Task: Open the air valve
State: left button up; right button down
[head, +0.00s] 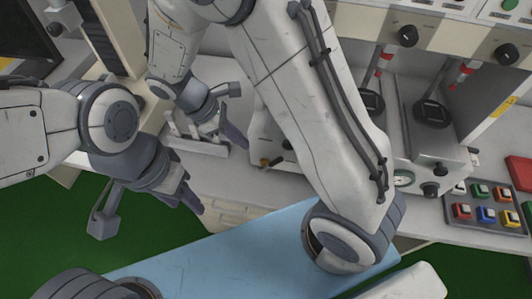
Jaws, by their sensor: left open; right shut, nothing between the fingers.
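A small brass-orange fitting with a dark knob (270,162), possibly the air valve, sits low on the front of a white unit in the middle. I cannot tell whether it is open. My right gripper (233,112) is shut and empty, up and left of that fitting and apart from it, above a white slotted fixture (196,144). My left gripper (150,212) is open and empty, its fingers spread wide, lower left of the fitting over the bench's front edge. My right arm hides part of the white unit.
A control box with coloured buttons (487,212) lies at the right. A dark monitor (22,30) stands at the upper left. The floor (50,225) is green.

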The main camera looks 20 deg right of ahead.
aim_at(275, 161)
jog(key=x, duration=0.3)
jog(key=d+x, duration=0.1)
jog(key=x, duration=0.2)
jog(key=r+x, duration=0.1)
jog(key=x, duration=0.2)
jog(key=shift+s+d+f+p, duration=0.2)
jog(key=shift+s+d+p, duration=0.1)
jog(key=shift+s+d, duration=0.05)
jog(key=shift+d, duration=0.1)
jog(key=shift+s+d+f, duration=0.1)
jog(key=shift+s+d, duration=0.25)
jog(key=shift+d, duration=0.05)
